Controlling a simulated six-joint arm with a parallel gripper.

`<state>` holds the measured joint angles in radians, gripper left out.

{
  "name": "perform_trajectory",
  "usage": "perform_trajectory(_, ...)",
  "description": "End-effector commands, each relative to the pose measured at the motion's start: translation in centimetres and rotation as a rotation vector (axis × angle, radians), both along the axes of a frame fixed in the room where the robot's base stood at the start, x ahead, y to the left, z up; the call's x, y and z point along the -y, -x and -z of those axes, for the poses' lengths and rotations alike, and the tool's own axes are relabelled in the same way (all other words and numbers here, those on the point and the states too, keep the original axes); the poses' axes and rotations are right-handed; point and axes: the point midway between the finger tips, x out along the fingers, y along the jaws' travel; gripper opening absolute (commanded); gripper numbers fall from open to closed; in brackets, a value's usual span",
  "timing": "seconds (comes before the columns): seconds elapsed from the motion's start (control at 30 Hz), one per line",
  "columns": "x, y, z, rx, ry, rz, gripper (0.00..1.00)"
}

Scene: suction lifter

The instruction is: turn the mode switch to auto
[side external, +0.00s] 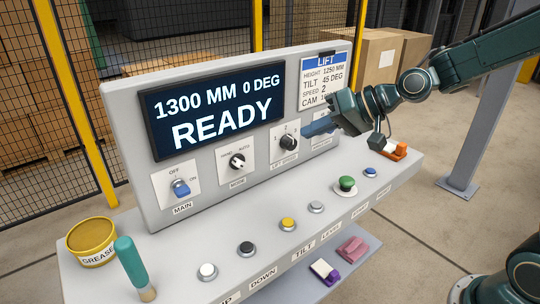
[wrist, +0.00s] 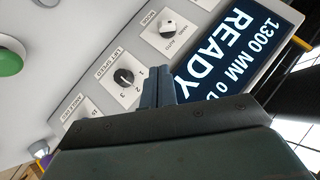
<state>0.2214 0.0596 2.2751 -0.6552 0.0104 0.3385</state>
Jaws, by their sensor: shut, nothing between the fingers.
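My gripper (side external: 306,131) is shut and empty, right of the mode switch and close to the lift speed knob (side external: 288,142). In the wrist view, the blue fingers of my gripper (wrist: 158,82) lie together between the lift speed knob (wrist: 124,76) and the display (wrist: 235,50), apart from the mode switch.
The blue main switch (side external: 181,188) is left of the mode switch. Several push buttons line the sloped desk, including a green one (side external: 346,184). A grease tin (side external: 92,238) and a teal-handled brush (side external: 133,265) stand at the left. The display (side external: 215,105) reads READY.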

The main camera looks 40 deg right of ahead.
Motion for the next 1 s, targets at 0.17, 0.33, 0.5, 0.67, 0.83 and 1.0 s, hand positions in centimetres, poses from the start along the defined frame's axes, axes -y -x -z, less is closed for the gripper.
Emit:
perform_trajectory(0.17,0.1,-1.6,0.4,0.009,-0.081,0.026,0.0)
perform_trajectory(0.33,0.1,-2.0,0.4,0.014,-0.1,0.032,0.0)
perform_trajectory(0.5,0.0,-2.0,0.5,0.013,-0.099,0.031,0.0)
perform_trajectory(0.67,-0.3,-2.5,0.8,0.012,-0.098,0.031,0.0)
perform_trajectory(0.83,-1.1,-3.5,1.6,0.01,-0.098,0.03,0.0)
perform_trajectory(1.0,-2.2,-5.0,2.7,0.01,-0.097,0.028,0.0)
